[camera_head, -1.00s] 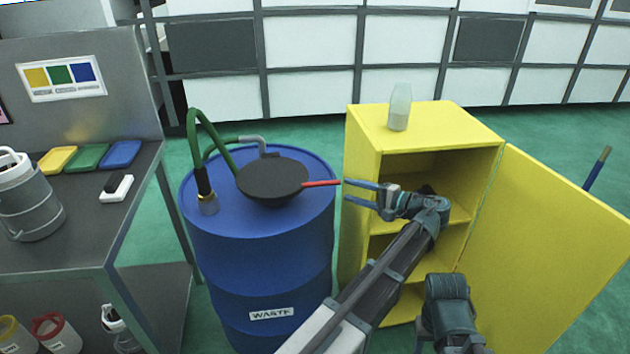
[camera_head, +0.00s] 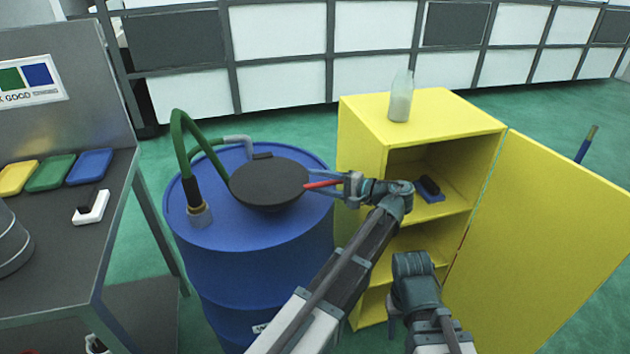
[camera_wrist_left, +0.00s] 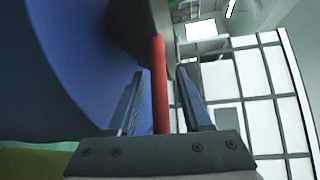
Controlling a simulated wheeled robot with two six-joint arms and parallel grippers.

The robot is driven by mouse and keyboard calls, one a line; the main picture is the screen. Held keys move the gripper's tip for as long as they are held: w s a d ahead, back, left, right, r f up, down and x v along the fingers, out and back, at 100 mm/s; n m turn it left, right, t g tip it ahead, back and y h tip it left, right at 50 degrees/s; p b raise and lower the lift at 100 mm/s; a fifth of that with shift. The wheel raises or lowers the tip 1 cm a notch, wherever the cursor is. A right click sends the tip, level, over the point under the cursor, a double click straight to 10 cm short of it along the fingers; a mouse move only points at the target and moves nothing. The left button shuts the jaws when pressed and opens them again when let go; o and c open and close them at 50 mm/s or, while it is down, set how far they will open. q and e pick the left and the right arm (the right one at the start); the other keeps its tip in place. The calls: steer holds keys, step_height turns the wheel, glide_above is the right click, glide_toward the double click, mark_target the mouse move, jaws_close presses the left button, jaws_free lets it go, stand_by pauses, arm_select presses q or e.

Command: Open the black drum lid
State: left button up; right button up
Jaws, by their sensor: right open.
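The black drum lid (camera_head: 268,184) is a round dark disc lying on top of the blue drum (camera_head: 262,262), shut as far as I can see. A red handle (camera_head: 322,184) sticks out from its right side. My left gripper (camera_head: 328,182) is at this handle. In the left wrist view the red handle (camera_wrist_left: 160,85) runs between the two open fingers, with a gap on each side. My right gripper (camera_head: 392,322) is low at the bottom right, mostly hidden behind its own arm, away from the drum.
A yellow cabinet (camera_head: 362,140) with its door (camera_head: 545,240) open stands right of the drum, a bottle (camera_head: 400,98) on top. A green hose (camera_head: 180,140) rises from the drum's left. A grey workbench (camera_head: 80,240) stands at the left.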

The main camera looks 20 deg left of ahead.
arm_select(q)
steer(key=c, duration=0.7)
jaws_close()
steer(key=shift+s, duration=0.1)
stand_by(0.5)
